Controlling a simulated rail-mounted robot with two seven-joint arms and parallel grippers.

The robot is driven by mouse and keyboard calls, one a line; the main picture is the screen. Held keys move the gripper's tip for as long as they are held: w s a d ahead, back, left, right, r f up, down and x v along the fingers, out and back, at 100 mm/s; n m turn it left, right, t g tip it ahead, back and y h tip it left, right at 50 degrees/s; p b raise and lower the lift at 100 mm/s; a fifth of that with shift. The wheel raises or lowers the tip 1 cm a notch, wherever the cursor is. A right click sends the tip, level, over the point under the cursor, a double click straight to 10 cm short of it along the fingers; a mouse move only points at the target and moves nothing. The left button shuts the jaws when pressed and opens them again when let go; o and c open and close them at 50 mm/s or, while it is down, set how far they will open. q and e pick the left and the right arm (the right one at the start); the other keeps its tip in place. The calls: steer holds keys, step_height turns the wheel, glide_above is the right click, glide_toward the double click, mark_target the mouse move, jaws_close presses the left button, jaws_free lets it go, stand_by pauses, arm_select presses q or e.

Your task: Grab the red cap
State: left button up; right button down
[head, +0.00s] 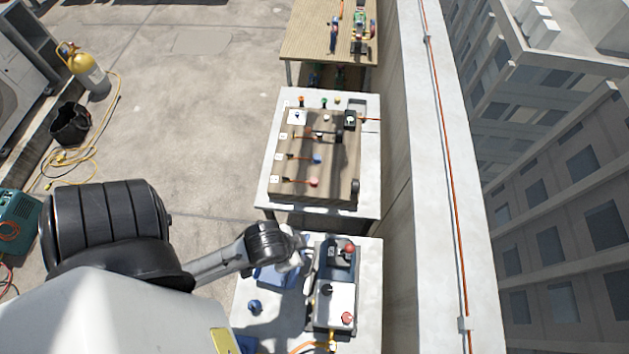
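Several small red cap-like pieces show in the head view, and I cannot tell which one is the red cap. One red piece (349,248) sits at the top right of the dark grey and white unit (336,295) on the near table. Another red piece (347,318) sits at that unit's lower right. A third red piece (314,182) is on the wooden board (330,150) on the middle table. My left gripper (294,254) is over the near table, just left of the unit; its fingers are too small to read. My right gripper is not in view.
A blue round piece (254,306) and a blue item (278,275) lie on the near table (368,290). A parapet wall (440,200) runs along the right. A yellow cylinder (84,66), black bucket (70,124) and yellow hose are at left. The middle floor is clear.

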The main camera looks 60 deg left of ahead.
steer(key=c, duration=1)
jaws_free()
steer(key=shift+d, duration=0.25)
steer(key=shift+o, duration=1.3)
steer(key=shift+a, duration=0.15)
